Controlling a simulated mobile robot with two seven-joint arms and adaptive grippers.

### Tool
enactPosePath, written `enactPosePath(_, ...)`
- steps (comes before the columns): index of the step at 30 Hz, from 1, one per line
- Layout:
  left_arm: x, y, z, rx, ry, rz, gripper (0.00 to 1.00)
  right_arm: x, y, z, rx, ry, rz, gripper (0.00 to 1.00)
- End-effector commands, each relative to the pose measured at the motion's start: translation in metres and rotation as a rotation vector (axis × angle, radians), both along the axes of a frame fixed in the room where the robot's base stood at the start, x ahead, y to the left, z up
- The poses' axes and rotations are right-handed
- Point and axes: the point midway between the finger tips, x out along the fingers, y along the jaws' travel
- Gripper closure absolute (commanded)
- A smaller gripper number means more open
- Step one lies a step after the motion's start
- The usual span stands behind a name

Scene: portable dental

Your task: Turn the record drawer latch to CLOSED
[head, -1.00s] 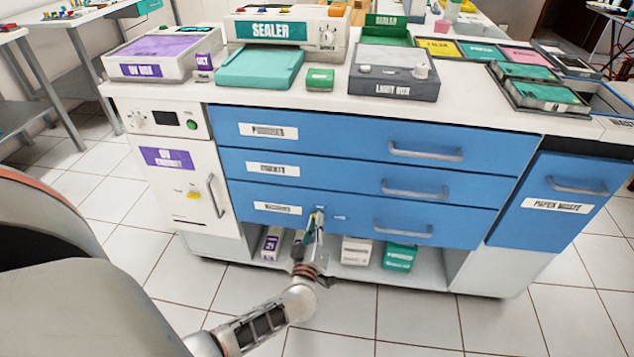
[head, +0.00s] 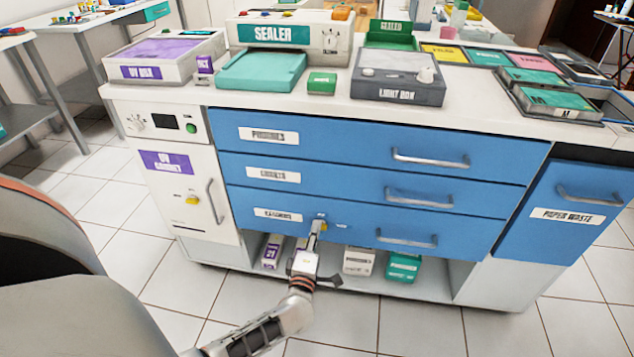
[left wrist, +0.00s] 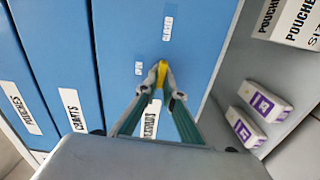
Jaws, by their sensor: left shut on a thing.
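The record drawer latch is a small yellow knob on the front of the lowest blue drawer; it shows in the left wrist view (left wrist: 162,72) and in the head view (head: 323,226). My left gripper (left wrist: 163,97) has its two fingertips closed on the latch, one on each side; it also shows in the head view (head: 317,229). In the left wrist view the OPEN label (left wrist: 138,68) lies left of the latch and the CLOSED label (left wrist: 168,28) above it. The latch's upper end appears turned towards CLOSED, though the fingertips hide part of it. My right gripper is out of view.
The lowest drawer (head: 350,232) looks flush with those above, and its grey handle (head: 405,240) is to the right. Boxes (head: 358,261) stand on the open shelf below the gripper. The UV cabinet (head: 185,200) stands to the left. A grey chair (head: 50,310) fills the lower left.

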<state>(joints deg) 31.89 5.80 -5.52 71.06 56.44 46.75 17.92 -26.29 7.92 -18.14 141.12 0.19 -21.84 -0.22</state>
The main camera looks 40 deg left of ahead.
Motion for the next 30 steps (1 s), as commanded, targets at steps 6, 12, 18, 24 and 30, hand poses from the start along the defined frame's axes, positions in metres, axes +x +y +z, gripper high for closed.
enactPosePath(6, 0.0027, 0.0067, 0.0063, -0.052, -0.047, 0.009, 1.0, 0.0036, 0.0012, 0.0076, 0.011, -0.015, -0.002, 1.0)
enactPosePath(12, 0.0029, 0.007, 0.0067, -0.07, -0.058, 0.009, 1.0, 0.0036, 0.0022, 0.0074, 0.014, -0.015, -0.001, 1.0)
enactPosePath(18, 0.0029, 0.0072, 0.0068, -0.071, -0.06, 0.01, 1.0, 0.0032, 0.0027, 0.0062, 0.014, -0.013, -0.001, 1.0)
enactPosePath(24, 0.0027, 0.0072, 0.0067, -0.072, -0.059, 0.01, 0.76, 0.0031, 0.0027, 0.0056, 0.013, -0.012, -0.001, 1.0)
enactPosePath(30, 0.0023, 0.0064, 0.0057, -0.071, -0.057, 0.009, 0.75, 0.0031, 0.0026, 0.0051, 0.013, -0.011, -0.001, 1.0)
